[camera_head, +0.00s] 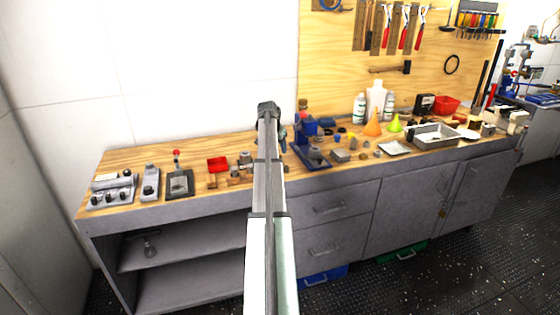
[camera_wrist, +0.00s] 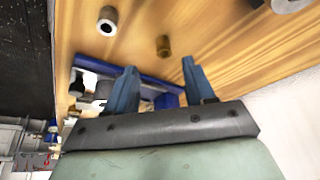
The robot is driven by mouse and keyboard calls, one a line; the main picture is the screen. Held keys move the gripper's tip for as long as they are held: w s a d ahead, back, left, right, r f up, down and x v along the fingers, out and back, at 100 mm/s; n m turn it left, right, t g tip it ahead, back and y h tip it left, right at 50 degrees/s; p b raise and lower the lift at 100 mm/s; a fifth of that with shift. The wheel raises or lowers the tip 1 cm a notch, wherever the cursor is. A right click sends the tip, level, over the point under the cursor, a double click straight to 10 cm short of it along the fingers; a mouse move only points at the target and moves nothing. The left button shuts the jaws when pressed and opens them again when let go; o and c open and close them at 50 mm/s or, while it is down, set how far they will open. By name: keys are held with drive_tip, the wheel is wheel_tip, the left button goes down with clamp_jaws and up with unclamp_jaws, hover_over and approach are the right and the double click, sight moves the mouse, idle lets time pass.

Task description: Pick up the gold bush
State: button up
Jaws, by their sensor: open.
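The gold bush (camera_wrist: 163,45) is a small, dull brownish-gold cylinder standing on the wooden bench top in the wrist view. It sits beyond my fingertips, roughly in line with the gap between them. My gripper (camera_wrist: 158,66) has two blue fingers spread apart with nothing between them. It is apart from the bush. In the head view my arm covers the middle of the bench, and I cannot pick out the bush there for sure.
A silver bush with a dark hole (camera_wrist: 107,21) stands left of the gold one, nearer the bench edge. A blue vise (camera_head: 309,150) is right of my arm. A red tray (camera_head: 218,165) lies to the left. Bottles and funnels (camera_head: 372,124) stand further right.

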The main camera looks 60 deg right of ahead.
drive_tip(key=shift+w+d+x, duration=0.1)
drive_tip(key=shift+x, duration=1.55)
drive_tip(key=shift+w+d+x, duration=0.15)
drive_tip(key=shift+x, duration=1.55)
drive_tip(key=shift+r, duration=0.1)
clamp_jaws()
